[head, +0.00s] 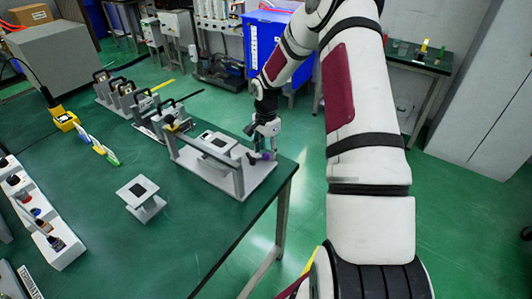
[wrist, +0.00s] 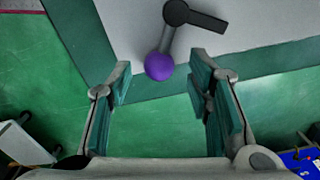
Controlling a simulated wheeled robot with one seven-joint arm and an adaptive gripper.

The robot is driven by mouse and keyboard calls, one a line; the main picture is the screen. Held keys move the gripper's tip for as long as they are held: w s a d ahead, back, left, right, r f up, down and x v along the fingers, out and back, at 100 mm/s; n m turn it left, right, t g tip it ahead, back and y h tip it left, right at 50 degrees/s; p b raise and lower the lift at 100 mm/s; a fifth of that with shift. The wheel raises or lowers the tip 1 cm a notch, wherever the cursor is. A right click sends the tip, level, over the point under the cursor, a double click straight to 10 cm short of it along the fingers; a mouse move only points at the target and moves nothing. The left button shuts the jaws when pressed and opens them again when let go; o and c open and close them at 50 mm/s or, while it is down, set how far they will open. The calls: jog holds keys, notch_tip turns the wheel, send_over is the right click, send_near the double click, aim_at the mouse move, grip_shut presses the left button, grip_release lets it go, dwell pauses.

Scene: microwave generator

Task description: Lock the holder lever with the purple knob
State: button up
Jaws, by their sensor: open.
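The purple knob (wrist: 159,66) sits at the end of a short grey lever (wrist: 169,40) in the wrist view. The lever joins a dark pivot arm (wrist: 195,17) over a light grey plate. My gripper (wrist: 162,82) is open, with one finger on each side of the knob and clear space between. I cannot tell the exact depth between fingers and knob. In the head view my gripper (head: 265,148) is at the right end of the grey holder (head: 238,180), by the table's corner. The knob shows there as a small purple spot (head: 267,156), partly hidden by the gripper.
The green table (head: 190,245) bears a small grey stand (head: 140,200), a row of grey fixtures (head: 120,95) and a white rack with bottles (head: 45,225). A blue bin (head: 265,40) stands beyond the table. Green floor is open to the right of the table.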

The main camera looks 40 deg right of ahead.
notch_tip(320, 180, up, 10)
jog(key=shift+r, duration=0.25)
dwell(0.3)
notch_tip(320, 180, down, 12)
jog(key=shift+f, duration=0.1)
dwell(0.7)
jog(key=shift+c, duration=0.2)
